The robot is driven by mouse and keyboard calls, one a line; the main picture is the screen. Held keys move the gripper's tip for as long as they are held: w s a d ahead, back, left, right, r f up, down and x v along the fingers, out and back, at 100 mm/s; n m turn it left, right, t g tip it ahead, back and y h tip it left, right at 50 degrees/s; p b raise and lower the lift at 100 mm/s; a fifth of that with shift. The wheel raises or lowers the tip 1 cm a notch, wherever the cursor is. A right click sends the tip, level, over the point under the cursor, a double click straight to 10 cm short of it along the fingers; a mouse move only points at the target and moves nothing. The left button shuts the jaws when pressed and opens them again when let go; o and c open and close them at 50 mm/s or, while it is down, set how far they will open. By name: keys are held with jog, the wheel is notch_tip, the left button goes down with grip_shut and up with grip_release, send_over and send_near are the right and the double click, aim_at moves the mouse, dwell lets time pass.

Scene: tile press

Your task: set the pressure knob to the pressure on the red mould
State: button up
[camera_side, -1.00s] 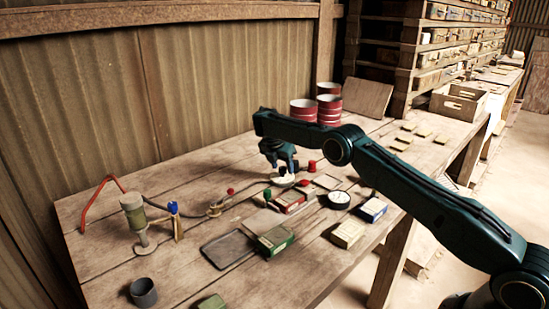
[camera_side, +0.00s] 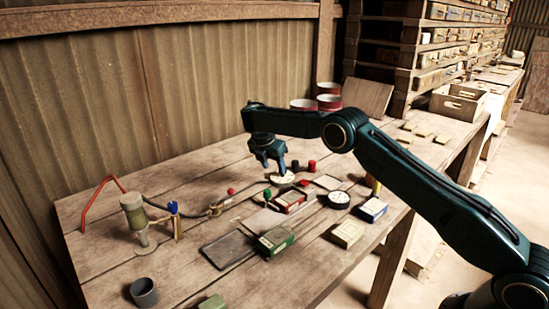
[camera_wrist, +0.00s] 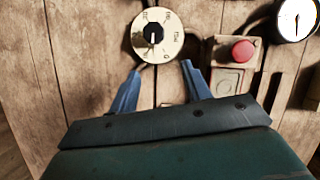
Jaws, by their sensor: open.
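The pressure knob (camera_wrist: 154,34) is a black knob with a pale mark, at the middle of a round cream dial (camera_wrist: 174,45) in the wrist view. The dial's figures are too small to read surely. In the side view the dial (camera_side: 287,178) lies beneath my gripper (camera_side: 271,171). My gripper (camera_wrist: 161,68) is open, with its two blue fingers apart and empty, just short of the dial in the wrist view. The red mould (camera_side: 291,201) appears to be the red-edged block in front of the dial; any figure on it is unreadable.
A round gauge (camera_side: 339,199) stands right of the red block. A red button (camera_wrist: 243,51) on a box is close to the dial. Green (camera_side: 275,240), yellow (camera_side: 348,233) and blue (camera_side: 371,208) blocks lie nearby. A dark tray (camera_side: 228,250) lies left of the green block.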

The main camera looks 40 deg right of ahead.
jog(key=a, duration=0.2)
jog(key=s+a, duration=0.1)
jog(key=a, duration=0.2)
jog(key=s+a, duration=0.1)
jog(key=a, duration=0.1)
jog(key=shift+a, duration=0.3)
jog(key=shift+w+d, duration=0.1)
jog(key=shift+d, duration=0.1)
jog(key=s+d+r+m+t+y, duration=0.1)
jog(key=d+r+m+y, duration=0.1)
jog(key=d+r+m, duration=0.3)
jog(key=s+d+r+m+t+y, duration=0.1)
jog(key=d+r+m+t+y, duration=0.1)
jog(key=d+r+m, duration=0.3)
jog(key=shift+s+d+m+y, duration=0.3)
jog(key=shift+d+m+y, duration=0.4)
jog(key=shift+d+m, duration=2.4)
jog(key=shift+a+f+m, duration=0.1)
jog(key=shift+a+m, duration=0.8)
jog(key=x, duration=1.3)
jog(key=shift+w+f, duration=0.3)
jog(key=shift+w, duration=0.1)
